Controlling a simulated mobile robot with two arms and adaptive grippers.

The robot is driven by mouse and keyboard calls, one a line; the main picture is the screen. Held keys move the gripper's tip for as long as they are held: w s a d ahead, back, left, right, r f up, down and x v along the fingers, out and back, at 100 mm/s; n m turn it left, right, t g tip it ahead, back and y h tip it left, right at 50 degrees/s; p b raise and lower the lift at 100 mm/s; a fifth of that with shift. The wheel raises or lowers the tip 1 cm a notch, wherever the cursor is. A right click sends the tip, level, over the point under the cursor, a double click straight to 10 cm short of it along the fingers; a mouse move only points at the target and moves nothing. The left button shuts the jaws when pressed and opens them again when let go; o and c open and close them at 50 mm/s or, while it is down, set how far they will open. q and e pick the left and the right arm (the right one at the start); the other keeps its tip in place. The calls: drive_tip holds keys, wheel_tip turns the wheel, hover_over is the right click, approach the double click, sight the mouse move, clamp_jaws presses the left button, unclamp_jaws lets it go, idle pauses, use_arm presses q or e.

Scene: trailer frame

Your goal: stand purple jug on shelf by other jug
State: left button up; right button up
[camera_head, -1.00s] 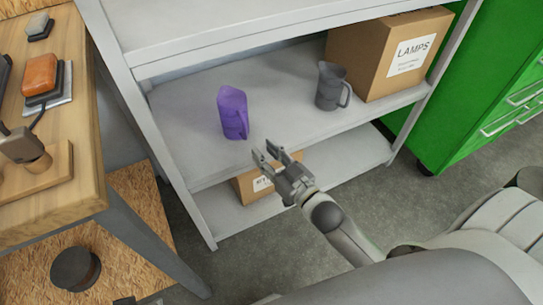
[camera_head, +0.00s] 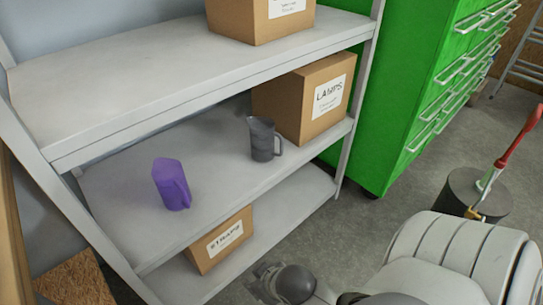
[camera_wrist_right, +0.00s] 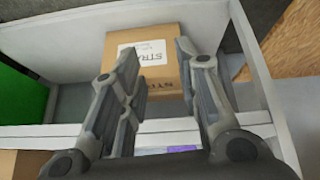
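A purple sliver, likely the purple jug (camera_wrist_right: 170,150), shows at the bottom there. My left gripper is not in view.
The LAMPS box (camera_head: 306,98) stands right of the grey jug. The STRAPS box (camera_head: 222,240) sits on the bottom shelf. The upper shelf (camera_head: 180,75) overhangs the jugs. A green drawer cabinet (camera_head: 425,90) stands to the right.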

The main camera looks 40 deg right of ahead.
drive_tip(key=s+g, duration=0.1)
drive_tip(key=s, duration=0.1)
drive_tip(key=s+g, duration=0.1)
drive_tip(key=s, duration=0.2)
drive_tip(key=shift+s+a+f+g, duration=0.2)
drive_tip(key=shift+s+a+g, duration=0.05)
drive_tip(key=shift+s+g, duration=0.15)
